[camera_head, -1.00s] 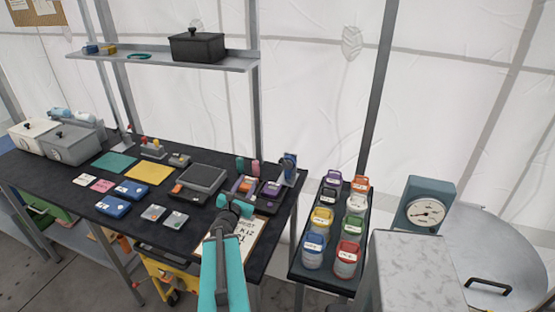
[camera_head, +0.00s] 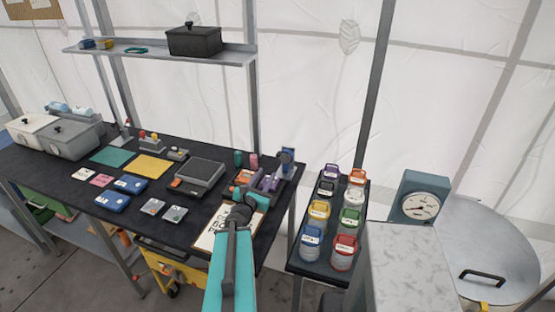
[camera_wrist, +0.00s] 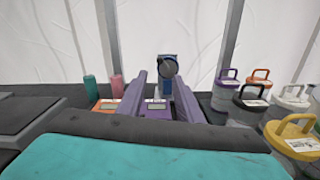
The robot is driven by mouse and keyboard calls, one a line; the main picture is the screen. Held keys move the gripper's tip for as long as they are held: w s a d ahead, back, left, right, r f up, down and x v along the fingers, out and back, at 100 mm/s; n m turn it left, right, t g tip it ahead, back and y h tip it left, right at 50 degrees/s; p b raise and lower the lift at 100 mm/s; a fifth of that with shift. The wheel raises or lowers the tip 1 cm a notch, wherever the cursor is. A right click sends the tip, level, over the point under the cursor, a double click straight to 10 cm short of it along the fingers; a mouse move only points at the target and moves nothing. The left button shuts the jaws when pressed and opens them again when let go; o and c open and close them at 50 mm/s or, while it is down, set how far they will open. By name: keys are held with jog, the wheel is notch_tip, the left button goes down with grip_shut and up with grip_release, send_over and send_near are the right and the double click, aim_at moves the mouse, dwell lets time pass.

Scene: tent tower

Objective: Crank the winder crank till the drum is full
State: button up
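A small upright blue device (camera_head: 287,160) with a dark round part stands at the right end of the black workbench; it looks like the winder. In the wrist view the device (camera_wrist: 160,90) stands straight ahead, its dark disc (camera_wrist: 167,67) near the top. I cannot tell the crank handle from the drum or how full the drum is. My gripper (camera_wrist: 159,76) has two purple fingers, apart and empty. They point at the device, which shows between and beyond the tips without visible contact. In the head view my gripper is over the bench's right part.
A clipboard (camera_head: 222,226) lies under my arm. Lidded jars (camera_head: 343,250) fill a stand to the right. A dial scale (camera_head: 421,200) is beyond. A shelf (camera_head: 150,52) hangs above.

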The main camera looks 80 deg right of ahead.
aim_at(283, 159)
jog(key=shift+s+d+f+b, duration=0.15)
jog(key=shift+d+b, duration=0.45)
jog(key=shift+b, duration=0.5)
jog(key=shift+s+d+f+b, duration=0.1)
jog(key=shift+d+b, duration=0.5)
jog(key=shift+b, duration=0.5)
jog(key=shift+d+b, duration=0.2)
jog(key=shift+b, duration=0.35)
jog(key=d+b, duration=0.1)
jog(key=b, duration=0.2)
jog(key=shift+s, duration=0.2)
jog(key=d+b, duration=0.1)
jog(key=b, duration=0.4)
jog(key=shift+d, duration=0.1)
jog(key=shift+s+d+r+p, duration=0.1)
jog(key=shift+d+r+p, duration=0.2)
jog(key=shift+d+p, duration=0.1)
jog(key=s+d+p, duration=0.1)
jog(key=d, duration=0.6)
jog(key=shift+s+d+p, duration=0.2)
jog(key=shift+s+p, duration=0.05)
jog(key=shift+p, duration=0.15)
jog(key=shift+f, duration=0.1)
jog(key=shift+c, duration=0.2)
grip_shut()
